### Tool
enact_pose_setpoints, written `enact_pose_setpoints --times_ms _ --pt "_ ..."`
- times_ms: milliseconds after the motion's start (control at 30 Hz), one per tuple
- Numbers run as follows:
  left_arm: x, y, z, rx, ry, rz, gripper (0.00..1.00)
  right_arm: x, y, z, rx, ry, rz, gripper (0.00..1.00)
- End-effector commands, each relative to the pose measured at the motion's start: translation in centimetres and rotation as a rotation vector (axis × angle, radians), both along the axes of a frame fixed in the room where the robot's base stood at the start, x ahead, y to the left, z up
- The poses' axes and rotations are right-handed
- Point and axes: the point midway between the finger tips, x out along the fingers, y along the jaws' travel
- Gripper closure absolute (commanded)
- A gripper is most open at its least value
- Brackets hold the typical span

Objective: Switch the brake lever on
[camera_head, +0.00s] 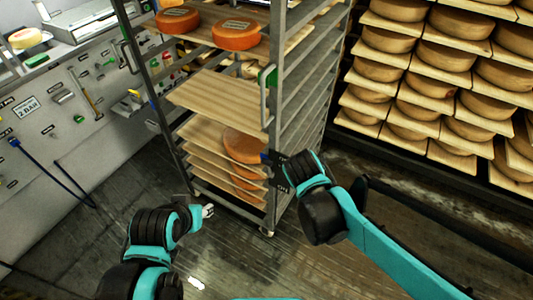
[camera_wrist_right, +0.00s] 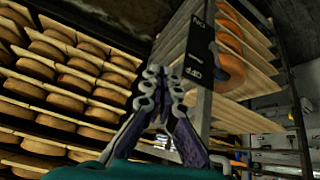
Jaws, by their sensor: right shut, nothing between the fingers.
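The brake plate is black with white lettering on the post of a metal trolley (camera_head: 292,75); it shows in the right wrist view (camera_wrist_right: 201,40). A dark lever (camera_wrist_right: 231,66) sticks out beside the plate, in front of an orange cheese wheel. In the head view the lever (camera_head: 267,158) is small and dark. My right gripper (camera_wrist_right: 165,71) is shut and empty, pointing up close to the plate; contact cannot be told. In the head view it is mostly hidden by its wrist. My left gripper (camera_head: 208,211) is low left of the trolley, apart from it; its finger opening is unclear.
Orange cheese wheels (camera_head: 237,34) sit on the trolley's boards. A rack of yellow cheese wheels (camera_head: 433,83) stands at the right. A grey control wall (camera_head: 60,120) with levers and hoses is at the left. The dark floor (camera_head: 240,270) in front is free.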

Motion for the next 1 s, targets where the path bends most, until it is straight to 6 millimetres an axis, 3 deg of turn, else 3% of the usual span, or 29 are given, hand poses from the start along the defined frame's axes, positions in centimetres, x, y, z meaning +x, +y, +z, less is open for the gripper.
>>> enact_pose_setpoints --times_ms 100,300,567,733,1000 --pt "0.0 0.0 1.1 0.000 0.000 0.000 0.60 2.8 2.8 -0.1 -0.024 -0.034 -0.048 1.00" --pt "0.0 0.0 2.4 0.000 0.000 0.000 0.60 6.3 7.9 -1.3 -0.051 -0.132 -0.145 1.00" --pt "0.0 0.0 3.6 0.000 0.000 0.000 0.60 8.4 13.9 -3.5 -0.049 -0.277 -0.240 1.00" --pt "0.0 0.0 3.9 0.000 0.000 0.000 0.60 8.7 15.6 -4.4 -0.040 -0.331 -0.271 1.00" --pt "0.0 0.0 3.9 0.000 0.000 0.000 0.60 8.7 16.0 -4.6 -0.038 -0.344 -0.279 1.00"
